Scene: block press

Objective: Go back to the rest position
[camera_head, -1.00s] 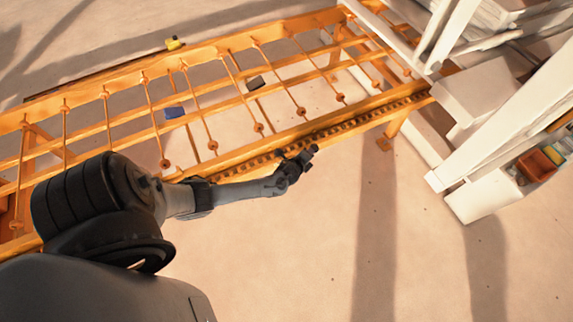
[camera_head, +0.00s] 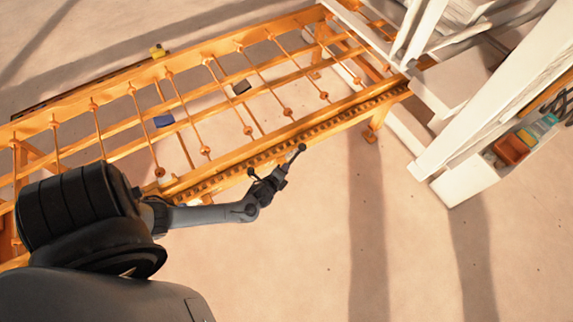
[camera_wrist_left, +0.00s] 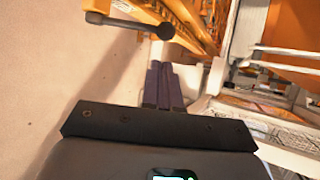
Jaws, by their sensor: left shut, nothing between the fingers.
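My left arm reaches in from the lower left of the head view. Its left gripper (camera_head: 291,160) hangs beside the near edge of the orange roller frame (camera_head: 330,112), over or close to its near rail. In the left wrist view the dark fingers of the left gripper (camera_wrist_left: 163,84) lie together, shut with nothing between them. A dark rod with a round end crosses above them. My right gripper is in neither view.
On or under the frame's bars are a blue block (camera_head: 163,121) and a dark block (camera_head: 241,87). A yellow block (camera_head: 157,50) lies beyond its far rail. A white machine frame (camera_head: 480,105) stands right, with an orange bin (camera_head: 508,148). The floor at lower middle is clear.

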